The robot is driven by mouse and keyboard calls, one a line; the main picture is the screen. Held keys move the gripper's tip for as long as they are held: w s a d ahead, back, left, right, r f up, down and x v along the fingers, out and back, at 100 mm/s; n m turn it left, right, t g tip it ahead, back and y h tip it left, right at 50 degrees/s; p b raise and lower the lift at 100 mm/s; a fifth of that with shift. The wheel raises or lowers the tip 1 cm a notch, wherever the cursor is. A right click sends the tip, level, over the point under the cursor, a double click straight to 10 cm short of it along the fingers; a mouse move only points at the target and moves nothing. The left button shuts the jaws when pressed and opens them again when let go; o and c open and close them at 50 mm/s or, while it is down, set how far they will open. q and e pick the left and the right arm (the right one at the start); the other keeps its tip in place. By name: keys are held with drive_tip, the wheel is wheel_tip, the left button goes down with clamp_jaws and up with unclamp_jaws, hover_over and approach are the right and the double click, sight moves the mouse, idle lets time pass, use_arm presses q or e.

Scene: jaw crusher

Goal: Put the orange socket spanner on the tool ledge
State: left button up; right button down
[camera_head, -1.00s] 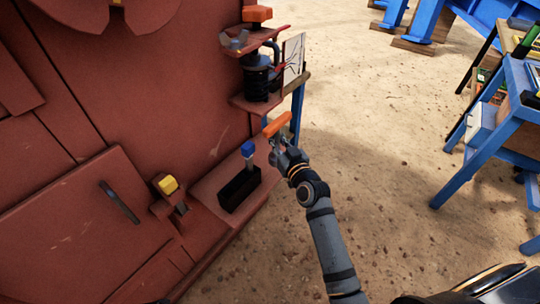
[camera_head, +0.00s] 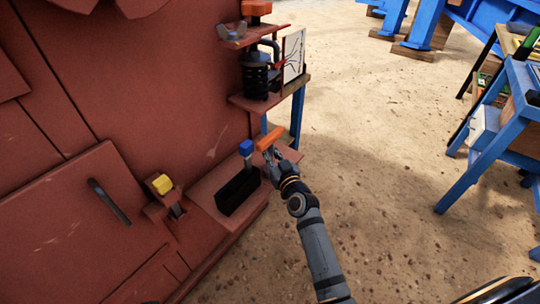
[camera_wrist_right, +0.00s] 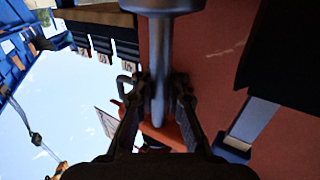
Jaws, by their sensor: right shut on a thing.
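The orange socket spanner (camera_head: 270,139) is in my right gripper (camera_head: 271,152), its orange handle on top. In the right wrist view (camera_wrist_right: 158,88) the fingers are shut on its grey metal shaft (camera_wrist_right: 160,55); the orange handle (camera_wrist_right: 170,133) shows beyond them. The spanner is over the right end of the low red ledge (camera_head: 207,188), to the right of a black holder (camera_head: 238,192) with a blue-topped tool (camera_head: 246,148). I cannot tell whether the spanner touches the ledge. My left gripper is not in view.
Above stands a red shelf (camera_head: 240,101) with a black coil spring (camera_head: 256,82) and a white board (camera_head: 292,56). A yellow-topped part (camera_head: 163,184) is at the left of the ledge. Open sandy ground (camera_head: 385,195) lies to the right, before a blue-legged table (camera_head: 470,165).

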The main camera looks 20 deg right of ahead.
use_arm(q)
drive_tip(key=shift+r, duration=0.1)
use_arm(e)
drive_tip(key=shift+r, duration=0.15)
drive_tip(key=c, duration=1.9)
unclamp_jaws()
drive_tip(key=shift+f, duration=0.2)
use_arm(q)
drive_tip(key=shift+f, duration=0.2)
use_arm(e)
drive_tip(key=o, duration=0.5)
drive_tip(key=shift+o, duration=0.2)
drive_tip(key=shift+r, duration=0.15)
drive_tip(key=shift+s, duration=0.35)
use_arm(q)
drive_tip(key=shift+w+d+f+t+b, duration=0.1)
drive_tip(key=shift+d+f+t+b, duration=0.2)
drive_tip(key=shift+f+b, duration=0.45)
use_arm(e)
drive_tip(key=s+d, duration=0.1)
drive_tip(key=s, duration=1)
drive_tip(key=shift+s+d, duration=0.15)
drive_tip(key=shift+d, duration=0.15)
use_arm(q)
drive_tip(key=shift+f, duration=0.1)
